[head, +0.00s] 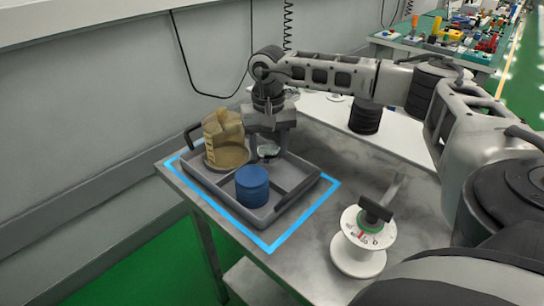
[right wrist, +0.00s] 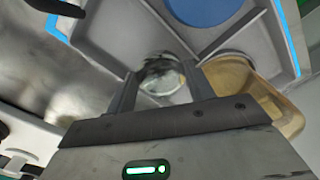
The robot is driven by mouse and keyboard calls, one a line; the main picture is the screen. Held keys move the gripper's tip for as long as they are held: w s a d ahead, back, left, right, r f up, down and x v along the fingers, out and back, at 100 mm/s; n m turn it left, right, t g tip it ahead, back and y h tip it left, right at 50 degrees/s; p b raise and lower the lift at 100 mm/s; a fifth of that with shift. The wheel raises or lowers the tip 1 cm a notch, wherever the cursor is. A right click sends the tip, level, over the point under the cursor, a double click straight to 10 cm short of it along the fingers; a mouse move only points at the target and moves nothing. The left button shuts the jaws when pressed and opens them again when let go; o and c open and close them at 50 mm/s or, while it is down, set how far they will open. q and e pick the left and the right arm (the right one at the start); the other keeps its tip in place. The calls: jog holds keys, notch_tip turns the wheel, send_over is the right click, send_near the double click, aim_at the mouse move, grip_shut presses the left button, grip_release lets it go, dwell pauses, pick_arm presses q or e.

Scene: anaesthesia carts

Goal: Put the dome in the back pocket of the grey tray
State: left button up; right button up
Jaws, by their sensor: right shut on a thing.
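The dome (head: 268,151) is a small clear, glassy piece. In the right wrist view the dome (right wrist: 163,77) sits between the two fingertips. My right gripper (head: 271,142) is shut on it, pointing down at the back part of the grey tray (head: 219,196). The tray (right wrist: 110,45) has low walls and dividers that part it into pockets. I cannot tell whether the dome touches the tray floor. A blue round container (head: 252,187) stands in the front of the tray. A tan container (head: 225,140) stands at its left, close beside my right gripper. My left gripper is out of view.
A blue outline (head: 268,247) on the grey table surrounds the tray. A white dial stand (head: 358,243) with a black handle is at the right front. A dark ribbed cylinder (head: 365,117) stands behind. The wall is close behind the tray's left side.

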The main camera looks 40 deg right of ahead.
aim_at(272, 159)
jog(key=shift+s+d+f+p, duration=0.1)
jog(key=shift+d+f+p, duration=0.15)
jog(key=shift+f, duration=0.75)
jog(key=shift+d+f+p, duration=0.1)
jog(key=shift+d+f, duration=0.1)
jog(key=shift+f, duration=0.75)
jog(key=shift+f, duration=0.1)
jog(key=shift+f, duration=0.15)
jog(key=o, duration=0.7)
notch_tip(272, 159, up, 13)
jog(key=shift+f+b, duration=0.2)
jog(key=shift+b, duration=0.3)
